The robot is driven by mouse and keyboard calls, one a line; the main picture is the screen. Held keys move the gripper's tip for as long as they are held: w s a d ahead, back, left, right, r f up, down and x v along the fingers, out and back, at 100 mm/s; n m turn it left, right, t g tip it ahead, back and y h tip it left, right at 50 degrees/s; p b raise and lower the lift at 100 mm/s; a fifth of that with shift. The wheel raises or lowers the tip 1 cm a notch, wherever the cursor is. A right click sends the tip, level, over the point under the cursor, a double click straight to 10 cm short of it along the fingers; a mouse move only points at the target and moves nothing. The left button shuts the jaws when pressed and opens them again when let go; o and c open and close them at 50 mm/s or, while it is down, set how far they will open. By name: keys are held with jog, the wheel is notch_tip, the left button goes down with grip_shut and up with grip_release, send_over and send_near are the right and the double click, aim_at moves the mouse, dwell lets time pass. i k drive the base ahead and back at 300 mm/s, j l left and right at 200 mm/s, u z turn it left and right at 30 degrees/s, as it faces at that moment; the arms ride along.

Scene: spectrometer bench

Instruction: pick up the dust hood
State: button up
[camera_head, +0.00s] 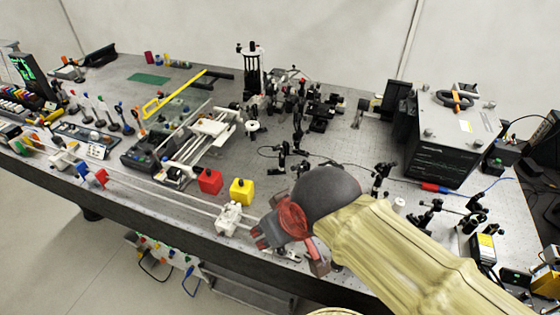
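No thing in view is clearly recognisable as the dust hood. A large dark box (440,150) with a light grey top stands at the right rear of the bench; I cannot tell whether it is the hood. An orange and black ring-shaped item (457,98) lies on its top. My gripper (291,252) is over the front edge of the bench, left of and in front of the box and well apart from it. Its two fingers look spread, with nothing seen held between them. My wrist and forearm hide part of the bench's front right.
The perforated bench (345,150) is crowded with optic mounts. A red block (209,181) and a yellow block (241,191) stand left of my gripper. A white rail carriage (231,218) is close to it.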

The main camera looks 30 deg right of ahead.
aim_at(211, 181)
jog(key=i+j+u, duration=0.2)
jog(key=i+j, duration=0.55)
jog(key=i, duration=0.15)
